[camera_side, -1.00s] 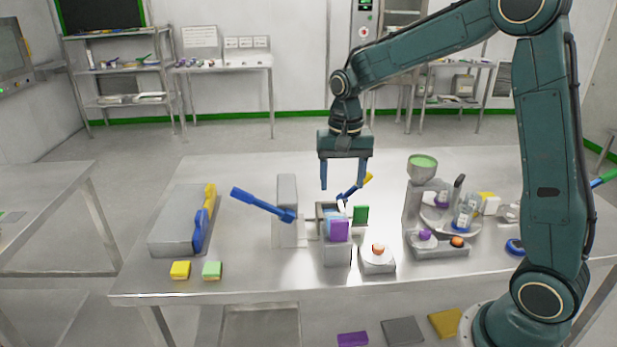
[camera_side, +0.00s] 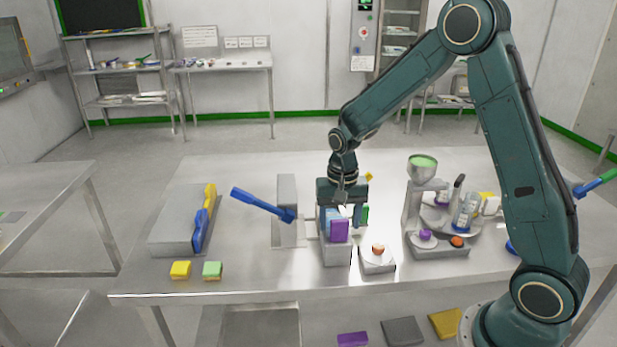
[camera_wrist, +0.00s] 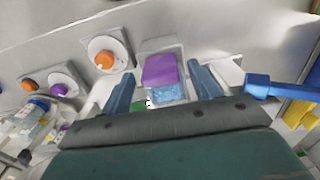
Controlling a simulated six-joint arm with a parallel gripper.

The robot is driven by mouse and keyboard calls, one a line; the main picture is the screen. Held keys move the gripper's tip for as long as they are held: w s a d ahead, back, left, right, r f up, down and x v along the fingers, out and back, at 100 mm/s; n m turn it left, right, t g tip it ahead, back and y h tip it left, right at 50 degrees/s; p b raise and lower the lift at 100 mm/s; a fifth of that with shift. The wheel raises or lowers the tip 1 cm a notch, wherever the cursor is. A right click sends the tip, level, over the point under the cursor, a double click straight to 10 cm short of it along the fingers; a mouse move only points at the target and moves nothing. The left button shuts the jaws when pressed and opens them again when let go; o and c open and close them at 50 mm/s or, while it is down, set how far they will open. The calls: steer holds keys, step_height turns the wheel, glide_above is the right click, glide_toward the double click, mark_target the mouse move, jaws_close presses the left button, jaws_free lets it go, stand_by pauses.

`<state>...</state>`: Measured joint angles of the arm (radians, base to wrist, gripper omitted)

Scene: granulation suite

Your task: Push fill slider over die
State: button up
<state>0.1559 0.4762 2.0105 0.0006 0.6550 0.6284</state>
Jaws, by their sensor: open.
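The fill slider appears to be the purple block (camera_side: 339,231) with a clear blue box behind it, on a grey stand (camera_side: 338,255). In the wrist view the purple part (camera_wrist: 160,71) and the blue box (camera_wrist: 168,93) sit between my two fingers. My gripper (camera_side: 343,216) is open and low over the slider, one finger on each side. It shows in the wrist view too (camera_wrist: 162,74). I cannot tell whether either finger touches the slider. The die cannot be made out; my gripper covers the area behind the blue box.
A green block (camera_side: 365,215) is right of the fingers. A dial with an orange knob (camera_side: 378,250) stands front right, a green-filled hopper (camera_side: 422,168) farther right. The front left table holds yellow and green blocks.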

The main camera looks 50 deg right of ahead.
steer(key=shift+f, duration=1.3)
jaws_close()
steer(key=shift+w+d, duration=3.55)
steer(key=shift+w, duration=0.05)
